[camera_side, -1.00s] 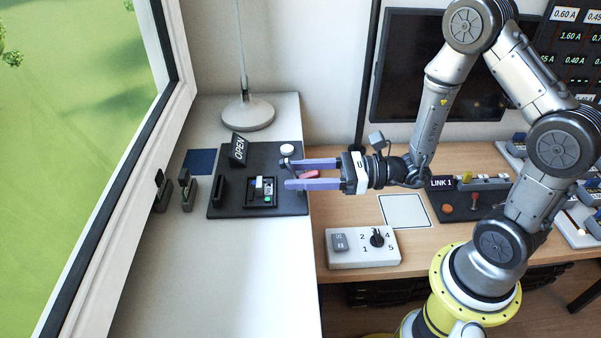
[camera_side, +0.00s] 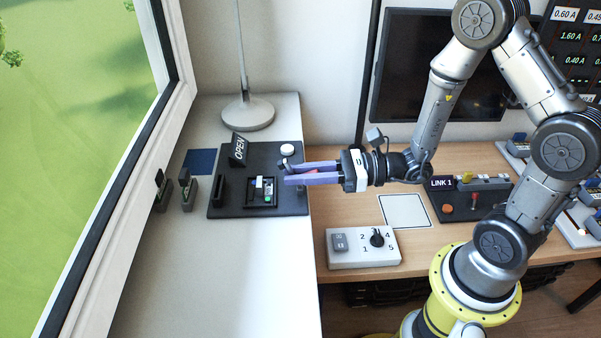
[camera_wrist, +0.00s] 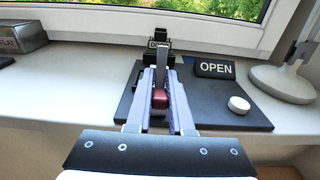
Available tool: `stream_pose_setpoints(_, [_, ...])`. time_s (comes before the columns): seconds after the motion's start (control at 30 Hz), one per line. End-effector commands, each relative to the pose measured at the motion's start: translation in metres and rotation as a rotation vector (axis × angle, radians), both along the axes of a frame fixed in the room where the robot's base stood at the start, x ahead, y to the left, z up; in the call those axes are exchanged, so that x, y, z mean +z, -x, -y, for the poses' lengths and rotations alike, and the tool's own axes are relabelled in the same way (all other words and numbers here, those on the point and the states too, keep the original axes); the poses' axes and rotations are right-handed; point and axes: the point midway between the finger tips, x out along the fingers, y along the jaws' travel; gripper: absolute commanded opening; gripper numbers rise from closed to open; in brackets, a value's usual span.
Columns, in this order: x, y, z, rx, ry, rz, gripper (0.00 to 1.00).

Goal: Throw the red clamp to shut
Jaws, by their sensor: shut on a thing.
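The red clamp handle (camera_wrist: 159,98) sits between the fingers of my gripper (camera_wrist: 160,88) in the wrist view. In the side view my gripper (camera_side: 285,174) is shut on it, and only a bit of the red handle (camera_side: 311,172) shows between the purple fingers. A grey lever arm (camera_wrist: 161,58) runs from the handle toward the dark fixture behind it. The clamp is at the right part of a black base plate (camera_side: 225,206). A sign on the plate (camera_side: 238,150) reads OPEN.
A white round button (camera_side: 287,149) is on the plate near my gripper. A lamp base (camera_side: 248,113) stands behind. A white switch box (camera_side: 363,248) is on the wooden desk. The white sill in front of the plate is clear.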

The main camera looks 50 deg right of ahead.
Motion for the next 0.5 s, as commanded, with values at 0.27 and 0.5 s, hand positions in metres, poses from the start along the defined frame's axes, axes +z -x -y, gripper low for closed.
stream_pose_setpoints(0.27, [0.0029,-0.0037,-0.0042,0.0,0.137,-0.125,0.0])
stream_pose_setpoints(0.5, [0.0021,-0.008,-0.0087,0.001,0.296,-0.283,0.0])
